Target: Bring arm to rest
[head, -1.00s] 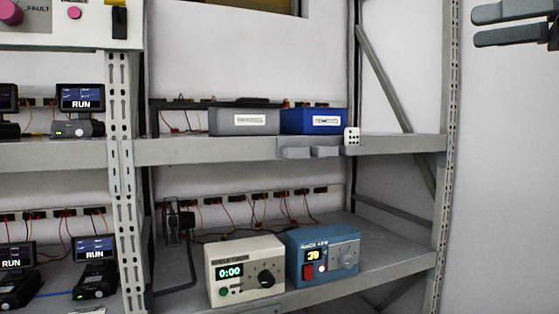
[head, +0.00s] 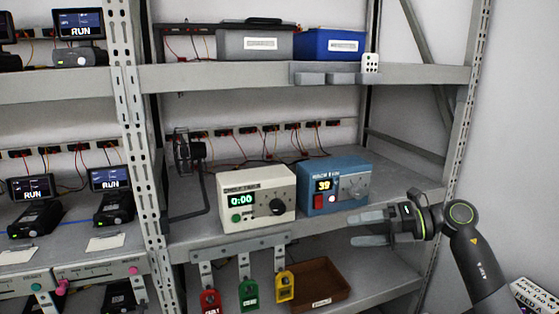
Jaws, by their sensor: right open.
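My right gripper (head: 370,228) comes in from the right on my right arm (head: 470,250). Its two grey fingers point left, spread apart with nothing between them. It is in front of the rack, below and to the right of the blue box with a display reading 39 (head: 334,186). It looks apart from the shelf and boxes, though the depth is hard to judge. My left gripper is not in view.
A cream timer box (head: 257,197) showing 0:00 stands on the middle shelf. Red (head: 209,300), green (head: 249,293) and yellow (head: 285,286) tags hang below it, beside a brown tray (head: 318,284). Grey (head: 254,43) and blue (head: 330,44) bins sit above. Wall space at right is clear.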

